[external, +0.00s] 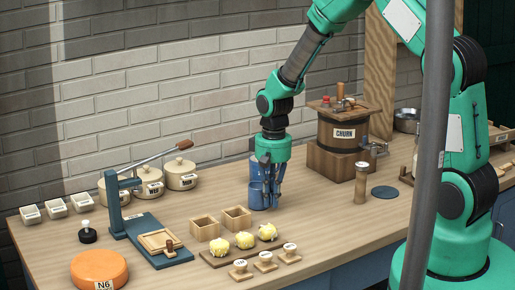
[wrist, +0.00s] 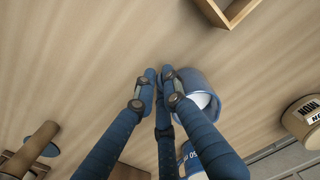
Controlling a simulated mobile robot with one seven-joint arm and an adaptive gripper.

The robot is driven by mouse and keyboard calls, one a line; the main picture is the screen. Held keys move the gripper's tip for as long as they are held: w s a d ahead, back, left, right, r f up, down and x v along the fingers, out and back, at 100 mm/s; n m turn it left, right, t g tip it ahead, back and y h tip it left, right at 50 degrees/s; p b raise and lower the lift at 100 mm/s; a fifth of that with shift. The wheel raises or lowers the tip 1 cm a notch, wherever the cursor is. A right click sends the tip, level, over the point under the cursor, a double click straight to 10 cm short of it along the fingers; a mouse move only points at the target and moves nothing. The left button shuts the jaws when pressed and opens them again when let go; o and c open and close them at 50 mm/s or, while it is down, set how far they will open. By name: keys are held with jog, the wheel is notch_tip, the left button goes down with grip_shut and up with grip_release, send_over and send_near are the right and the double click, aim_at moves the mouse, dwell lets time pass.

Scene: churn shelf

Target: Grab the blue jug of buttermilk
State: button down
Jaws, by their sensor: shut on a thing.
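The blue jug (external: 258,196) stands on the wooden bench in the external view, directly below my wrist. My gripper (external: 274,186) reaches down over it, with its dark blue fingers along the jug's right side. In the wrist view the fingertips of my gripper (wrist: 161,76) are close together beside the jug's blue rim (wrist: 203,78), with a white inside showing. My gripper is shut on the jug; the fingers hide the exact contact. A blue and white labelled surface (wrist: 190,160) shows partly behind a finger; I cannot tell whether it is the jug's.
Two wooden boxes (external: 205,229) and a board of yellow butter pats (external: 217,241) stand in front of the jug. Cream crocks (external: 181,174) and a blue lever press (external: 150,226) are left. The churn (external: 343,130) stands right on its block. Bare bench lies between jug and churn.

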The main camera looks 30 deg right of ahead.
jog(key=shift+r, duration=0.15)
jog(key=shift+w+r+p, duration=0.1)
jog(key=shift+r+p, duration=0.35)
jog(key=shift+r, duration=1.2)
jog(key=shift+s+d+r+p, duration=0.25)
jog(key=shift+s+d, duration=0.1)
jog(key=shift+s, duration=2.25)
jog(key=shift+s+d+r+p, duration=0.15)
jog(key=shift+s+d+p, duration=0.2)
jog(key=shift+s, duration=2.25)
jog(key=shift+s+d+r+p, duration=0.2)
jog(key=shift+s+d, duration=0.2)
jog(key=shift+s, duration=2.2)
jog(key=shift+s, duration=0.15)
jog(key=shift+r, duration=0.1)
